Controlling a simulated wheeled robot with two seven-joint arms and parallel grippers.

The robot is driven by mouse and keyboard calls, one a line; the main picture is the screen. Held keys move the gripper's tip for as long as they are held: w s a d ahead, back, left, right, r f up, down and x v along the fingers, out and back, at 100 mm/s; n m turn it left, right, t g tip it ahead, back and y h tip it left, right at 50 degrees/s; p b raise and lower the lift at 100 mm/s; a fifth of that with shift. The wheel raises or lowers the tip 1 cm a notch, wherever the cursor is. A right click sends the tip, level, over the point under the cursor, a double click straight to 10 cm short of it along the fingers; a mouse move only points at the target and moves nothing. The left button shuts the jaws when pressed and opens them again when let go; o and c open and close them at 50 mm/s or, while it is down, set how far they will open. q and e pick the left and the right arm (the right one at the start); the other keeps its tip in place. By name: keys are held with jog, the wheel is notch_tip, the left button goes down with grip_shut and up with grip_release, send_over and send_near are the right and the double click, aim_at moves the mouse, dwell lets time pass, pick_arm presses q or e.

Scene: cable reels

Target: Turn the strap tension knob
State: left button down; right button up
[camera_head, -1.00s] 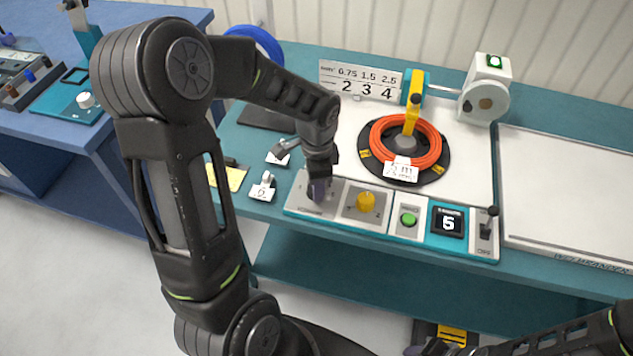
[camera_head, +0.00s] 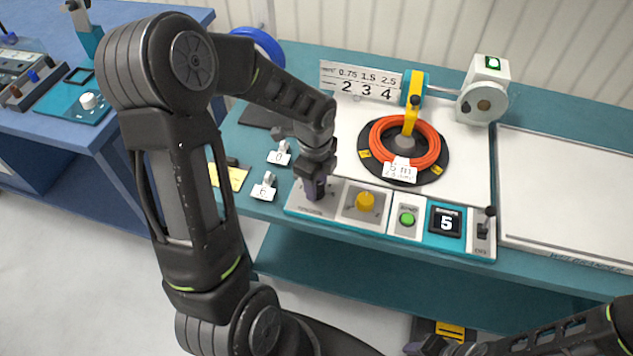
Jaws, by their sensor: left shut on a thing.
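The control panel (camera_head: 333,214) runs along the front edge of the teal bench. My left gripper (camera_head: 315,190) points down onto its leftmost grey plate, fingers shut on the tension knob there. The fingers hide that knob, so its pointer cannot be read. A yellow knob (camera_head: 365,202) stands free on the plate to the right. My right gripper (camera_head: 428,347) shows only in part at the bottom edge, away from the panel; its jaws cannot be made out.
Right of the yellow knob are a green button (camera_head: 407,219), a display (camera_head: 446,222) reading 5 and a lever (camera_head: 485,222). An orange cable coil (camera_head: 380,139) lies on a black reel behind. White tags (camera_head: 264,191) stand left of the gripper. A white board (camera_head: 570,190) lies at right.

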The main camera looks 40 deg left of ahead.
pick_arm(q)
jog(key=shift+w, duration=0.1)
jog(key=c, duration=0.9)
grip_release()
jog(key=r, duration=0.8)
jog(key=shift+s+b, duration=0.2)
jog(key=shift+b, duration=0.1)
jog(key=shift+s+f, duration=0.1)
jog(key=shift+f, duration=0.05)
